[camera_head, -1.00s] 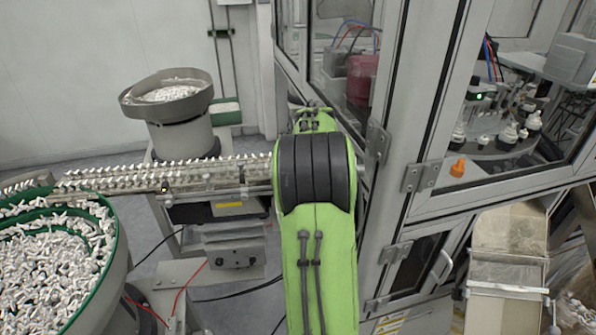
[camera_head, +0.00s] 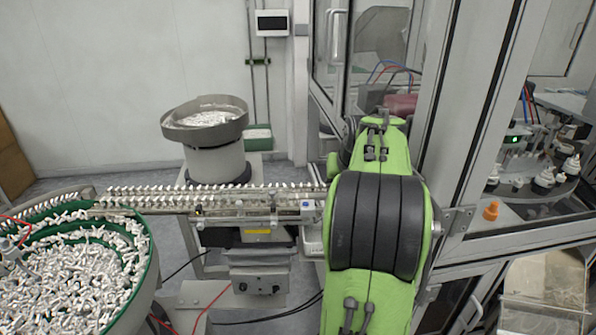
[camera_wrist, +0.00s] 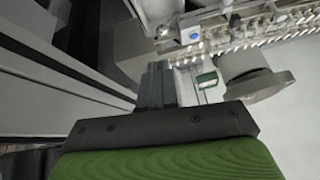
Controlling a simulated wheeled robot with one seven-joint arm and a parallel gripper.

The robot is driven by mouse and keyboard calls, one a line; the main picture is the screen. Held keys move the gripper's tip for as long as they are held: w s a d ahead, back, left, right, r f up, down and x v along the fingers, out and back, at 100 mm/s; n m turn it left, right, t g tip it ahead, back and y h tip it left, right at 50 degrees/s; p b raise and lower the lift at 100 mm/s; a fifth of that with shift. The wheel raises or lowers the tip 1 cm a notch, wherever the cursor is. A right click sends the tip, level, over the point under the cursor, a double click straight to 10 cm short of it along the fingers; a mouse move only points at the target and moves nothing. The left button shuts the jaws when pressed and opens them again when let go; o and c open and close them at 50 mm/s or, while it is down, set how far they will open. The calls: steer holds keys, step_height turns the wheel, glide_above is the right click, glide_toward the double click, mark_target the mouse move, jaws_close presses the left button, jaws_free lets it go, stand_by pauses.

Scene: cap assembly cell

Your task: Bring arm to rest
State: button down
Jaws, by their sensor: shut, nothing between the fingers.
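My arm (camera_head: 375,225), green with black bands, rises in front of the machine cell in the head view, and its end is hidden there. In the wrist view my gripper (camera_wrist: 156,72) shows as two dark fingers shut together with nothing between them. The fingers stick out from a dark mounting plate above a green part of my arm. They point toward the linear feeder track (camera_wrist: 230,30), and I see no contact with it.
A large bowl (camera_head: 150,262) full of small white parts stands at front left. The feeder track (camera_head: 250,200) runs from it toward my arm. A smaller hopper (camera_head: 205,120) stands behind. The framed cell (camera_head: 470,120) rises close on the right. An orange cap (camera_head: 491,210) lies inside.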

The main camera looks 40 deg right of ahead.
steer(key=s+a+r+n+y, duration=0.1)
steer(key=a+n, duration=0.1)
steer(key=a, duration=1)
steer(key=s+a+r+n+y, duration=0.1)
steer(key=s+a+r+n, duration=0.15)
steer(key=a, duration=0.95)
steer(key=s+a+f+n+y, duration=0.1)
steer(key=s+a+f+n, duration=0.3)
steer(key=s+a, duration=0.7)
step_height(320, 180, down, 2)
steer(key=shift+s+f+t, duration=0.25)
steer(key=shift+s+t, duration=0.05)
steer(key=shift+n, duration=0.25)
